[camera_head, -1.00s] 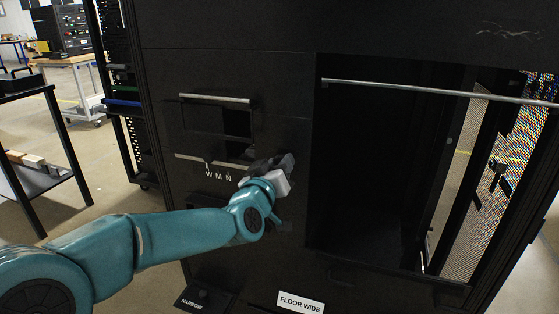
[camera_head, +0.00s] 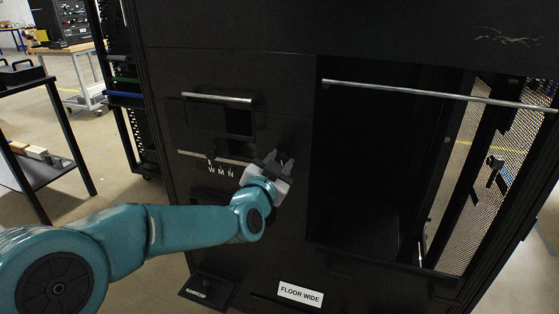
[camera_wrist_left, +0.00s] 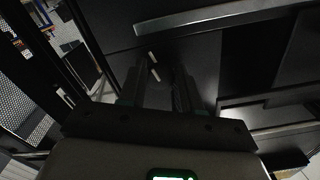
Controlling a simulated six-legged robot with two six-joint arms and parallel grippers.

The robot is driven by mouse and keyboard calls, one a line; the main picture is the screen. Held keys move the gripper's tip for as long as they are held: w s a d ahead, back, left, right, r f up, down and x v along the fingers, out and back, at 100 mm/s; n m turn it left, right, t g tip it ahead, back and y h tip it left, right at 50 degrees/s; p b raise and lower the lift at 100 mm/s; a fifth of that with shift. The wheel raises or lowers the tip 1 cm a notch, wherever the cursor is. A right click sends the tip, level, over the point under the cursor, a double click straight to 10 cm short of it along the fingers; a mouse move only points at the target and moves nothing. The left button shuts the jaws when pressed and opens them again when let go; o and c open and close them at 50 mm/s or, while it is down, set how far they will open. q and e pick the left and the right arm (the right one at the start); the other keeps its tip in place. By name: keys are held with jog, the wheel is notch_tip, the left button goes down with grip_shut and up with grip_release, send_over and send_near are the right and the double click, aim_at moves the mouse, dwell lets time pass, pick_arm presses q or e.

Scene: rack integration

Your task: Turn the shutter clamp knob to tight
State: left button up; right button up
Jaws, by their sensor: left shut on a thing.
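My left gripper (camera_head: 278,161) is at the black rack front, just right of the letters W M N (camera_head: 220,172). It is shut on a dark thing at the panel, taken to be the shutter clamp knob. The knob is mostly hidden by the fingers, and its setting cannot be read. In the left wrist view the two dark fingers (camera_wrist_left: 157,82) stand a little apart against dark panel, with small pale marks between and beyond them. My right gripper is not in view.
A silver bar (camera_head: 217,98) crosses above the window. A large open bay (camera_head: 375,165) lies to the right, with a long silver rod (camera_head: 430,91) across its top. Below are a FLOOR WIDE label (camera_head: 300,293) and a NARROW plate (camera_head: 205,290). A shelf table (camera_head: 40,180) stands left.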

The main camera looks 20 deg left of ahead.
pick_arm(q)
jog(key=shift+m, duration=0.6)
jog(key=o, duration=1)
jog(key=shift+o, duration=0.2)
jog(key=s, duration=1.6)
jog(key=shift+s+a+p, duration=0.2)
jog(key=shift+a+p, duration=0.1)
jog(key=shift+p, duration=0.15)
jog(key=shift+a, duration=0.1)
